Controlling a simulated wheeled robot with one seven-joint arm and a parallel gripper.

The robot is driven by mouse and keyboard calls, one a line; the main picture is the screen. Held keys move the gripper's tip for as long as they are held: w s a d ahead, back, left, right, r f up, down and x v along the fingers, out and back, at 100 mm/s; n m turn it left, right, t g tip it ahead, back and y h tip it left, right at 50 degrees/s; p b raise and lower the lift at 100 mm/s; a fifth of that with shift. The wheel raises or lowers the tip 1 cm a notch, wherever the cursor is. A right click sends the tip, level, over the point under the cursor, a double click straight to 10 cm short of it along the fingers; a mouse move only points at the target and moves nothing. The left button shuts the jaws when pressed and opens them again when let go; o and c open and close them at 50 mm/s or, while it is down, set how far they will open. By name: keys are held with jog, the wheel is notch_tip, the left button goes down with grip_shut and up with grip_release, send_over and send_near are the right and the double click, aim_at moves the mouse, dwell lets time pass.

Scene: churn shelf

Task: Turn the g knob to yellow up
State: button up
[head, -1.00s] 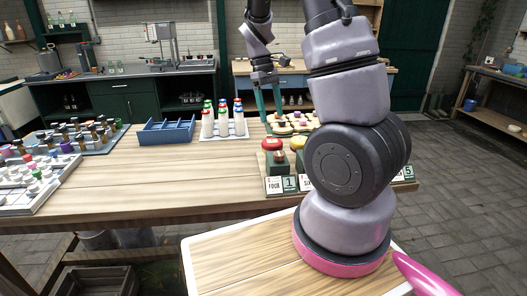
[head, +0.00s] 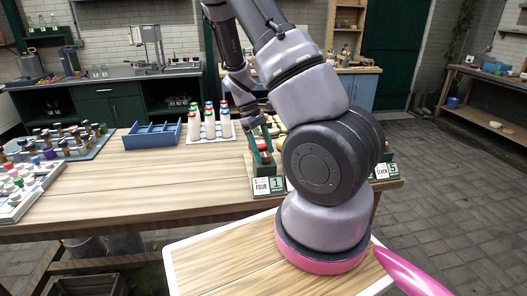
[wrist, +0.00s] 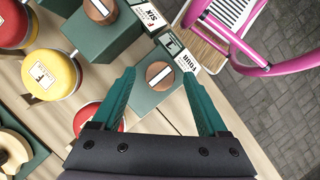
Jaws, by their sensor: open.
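My gripper (wrist: 162,100) is open, its teal fingers pointing down on either side of a green block (wrist: 150,98) with a wooden dial that has a white stripe (wrist: 160,75). A red round knob (wrist: 98,118) is partly hidden behind the left finger; no letter on it can be read. Left of it is a yellow-topped knob with a red lower part (wrist: 52,75); its label seems to read F. Another red knob (wrist: 15,25) is at the top left. I cannot tell which knob is g. In the head view my gripper (head: 263,145) is around a red-topped thing on the front block.
A card reading FOUR (wrist: 186,62) and a card reading SIX (wrist: 148,15) stand by the blocks. A second green block (wrist: 100,35) is close by. In the head view a blue tray (head: 152,136) and capped bottles (head: 209,124) stand left. The wooden table front is clear.

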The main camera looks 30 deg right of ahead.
jog(key=shift+s+f, duration=0.1)
jog(key=shift+f, duration=0.1)
grip_shut()
